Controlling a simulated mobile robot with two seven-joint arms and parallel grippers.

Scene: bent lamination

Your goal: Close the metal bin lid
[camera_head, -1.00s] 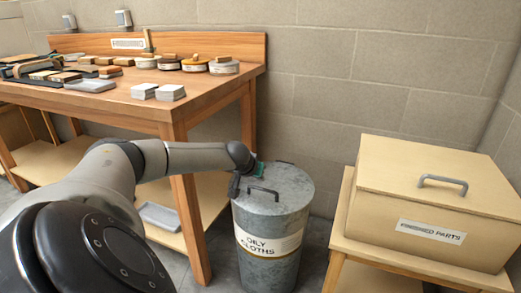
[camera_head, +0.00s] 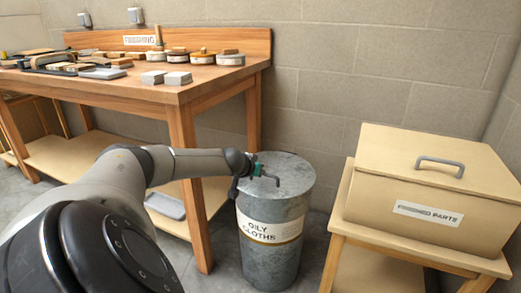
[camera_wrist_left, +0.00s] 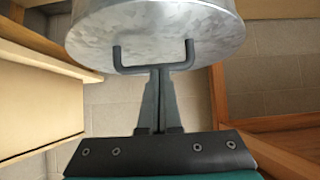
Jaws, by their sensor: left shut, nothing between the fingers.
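The grey metal bin (camera_head: 268,262), labelled "OILY CLOTHS", stands on the floor between the bench and the side table. Its round lid (camera_head: 292,175) looks level on top, and no opening shows. The lid's dark handle (camera_head: 271,180) is partly hidden behind my left gripper (camera_head: 246,185), which is at the handle's left side. In the wrist view, the left gripper's fingers (camera_wrist_left: 160,72) are shut, empty, and meet the middle of the handle (camera_wrist_left: 120,62) in the picture. Whether they touch it I cannot tell. The lid's mottled metal (camera_wrist_left: 155,28) is just beyond. My right gripper is not in view.
The wooden bench (camera_head: 205,92) with tins and blocks stands behind left, its front leg (camera_head: 190,215) close to the bin. A lidded wooden box (camera_head: 420,175), labelled "FINISHED PARTS", sits on a side table (camera_head: 350,232) at the right. A block wall (camera_head: 345,75) is behind.

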